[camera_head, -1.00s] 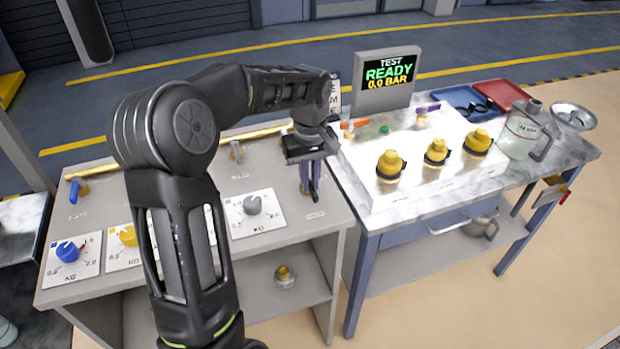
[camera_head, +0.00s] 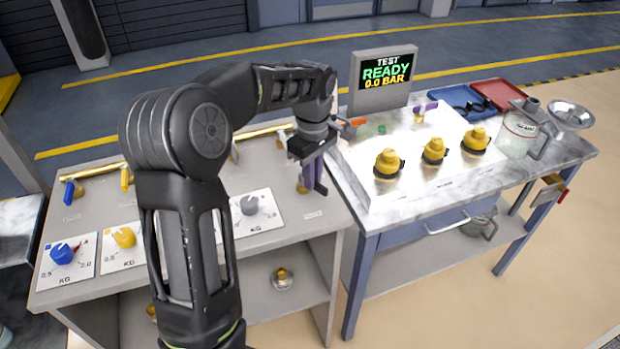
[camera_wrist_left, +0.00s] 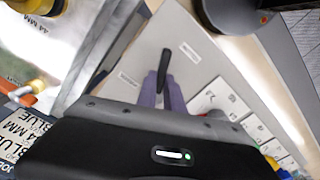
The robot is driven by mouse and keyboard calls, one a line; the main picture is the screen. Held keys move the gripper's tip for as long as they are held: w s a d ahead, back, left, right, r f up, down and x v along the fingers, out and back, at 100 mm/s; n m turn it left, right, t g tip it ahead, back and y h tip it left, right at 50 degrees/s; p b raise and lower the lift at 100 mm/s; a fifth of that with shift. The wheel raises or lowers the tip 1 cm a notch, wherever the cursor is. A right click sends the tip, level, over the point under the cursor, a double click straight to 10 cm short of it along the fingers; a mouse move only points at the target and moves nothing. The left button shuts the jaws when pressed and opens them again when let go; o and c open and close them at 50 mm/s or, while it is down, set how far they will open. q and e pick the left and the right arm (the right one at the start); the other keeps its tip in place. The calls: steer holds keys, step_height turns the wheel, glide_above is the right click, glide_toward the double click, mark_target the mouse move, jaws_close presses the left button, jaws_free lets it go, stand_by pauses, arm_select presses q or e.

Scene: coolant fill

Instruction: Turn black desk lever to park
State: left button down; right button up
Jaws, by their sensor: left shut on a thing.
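The black desk lever (camera_wrist_left: 165,68) shows in the left wrist view between my left gripper's two purple fingers (camera_wrist_left: 163,92). In the head view my left gripper (camera_head: 314,178) is low over the right end of the grey desk, shut on the lever. Only a dark piece of the lever (camera_head: 321,188) shows there, beside the fingers, with a bit of its brass base to the left. The fingers hide most of the lever, and any park mark cannot be read. My right gripper is not in view.
The grey desk (camera_head: 95,222) has blue (camera_head: 69,193) and yellow (camera_head: 125,179) levers and a row of dials. A marble-topped bench (camera_head: 385,216) stands close on the right, with a screen (camera_head: 384,80) reading READY and several yellow caps. My left arm hides the desk's middle.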

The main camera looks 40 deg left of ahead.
arm_select(q)
steer(key=n, duration=0.1)
steer(key=w+n, duration=0.1)
steer(key=shift+n, duration=0.4)
steer(key=n, duration=0.3)
steer(key=shift+w+a+r+n, duration=0.1)
steer(key=shift+w+a+n, duration=0.05)
steer(key=shift+w+n, duration=0.2)
steer(key=n, duration=0.1)
steer(key=n+p, duration=0.1)
steer(key=w+n, duration=0.1)
steer(key=n, duration=0.1)
steer(key=shift+a, duration=0.35)
steer(key=shift+w+a+n+p, duration=0.2)
steer(key=shift+n+p, duration=0.25)
steer(key=shift+n, duration=0.6)
steer(key=c, duration=1.5)
jaws_free()
steer(key=shift+s, duration=0.1)
steer(key=shift+o, duration=0.2)
step_height(320, 180, up, 8)
steer(key=b, duration=0.1)
steer(key=shift+f, duration=0.25)
